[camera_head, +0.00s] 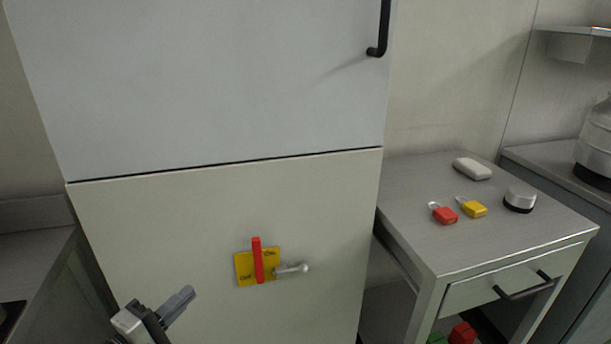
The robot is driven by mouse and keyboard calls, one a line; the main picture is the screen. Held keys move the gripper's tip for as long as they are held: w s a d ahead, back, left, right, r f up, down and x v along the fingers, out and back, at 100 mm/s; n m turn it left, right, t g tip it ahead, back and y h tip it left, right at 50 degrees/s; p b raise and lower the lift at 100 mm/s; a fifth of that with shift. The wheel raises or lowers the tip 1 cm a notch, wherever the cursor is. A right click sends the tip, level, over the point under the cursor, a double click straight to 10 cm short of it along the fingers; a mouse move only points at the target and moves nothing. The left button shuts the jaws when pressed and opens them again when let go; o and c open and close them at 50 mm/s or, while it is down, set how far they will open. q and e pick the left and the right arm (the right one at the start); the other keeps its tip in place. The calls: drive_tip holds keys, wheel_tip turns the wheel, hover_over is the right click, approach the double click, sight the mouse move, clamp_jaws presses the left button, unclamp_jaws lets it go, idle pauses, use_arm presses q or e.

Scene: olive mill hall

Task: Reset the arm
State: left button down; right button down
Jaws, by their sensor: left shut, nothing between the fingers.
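My left gripper (178,304) shows at the bottom left, in front of the pale cabinet's lower panel (180,230). Its dark grey fingers are together, point up and to the right, and hold nothing. It is apart from the red switch handle (258,260), which stands upright on a yellow plate (243,269) on that panel. A small metal lever (293,268) sticks out to the right of the plate. My right gripper is not in view.
A grey side table (490,245) at the right carries a red padlock (444,215), a yellow padlock (472,208), a white rounded block (472,169) and a silver knob-like object (520,199). Its drawer has a black handle (527,287). A black handle (383,28) is on the upper cabinet door.

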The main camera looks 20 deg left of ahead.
use_arm(q)
drive_tip(key=s+d+f+m+g, duration=0.2)
drive_tip(key=s+d+f+m, duration=0.1)
drive_tip(key=d+m, duration=0.3)
drive_tip(key=s+d+f+m+g, duration=0.3)
drive_tip(key=d+f+m, duration=0.2)
drive_tip(key=d+m, duration=0.1)
drive_tip(key=s+d+f+m+g+y, duration=0.1)
drive_tip(key=s+d+f+m+g, duration=0.1)
drive_tip(key=s+d+f+m, duration=0.2)
drive_tip(key=shift+d+f+m, duration=0.5)
drive_tip(key=shift+d+m, duration=0.6)
drive_tip(key=shift+d, duration=0.1)
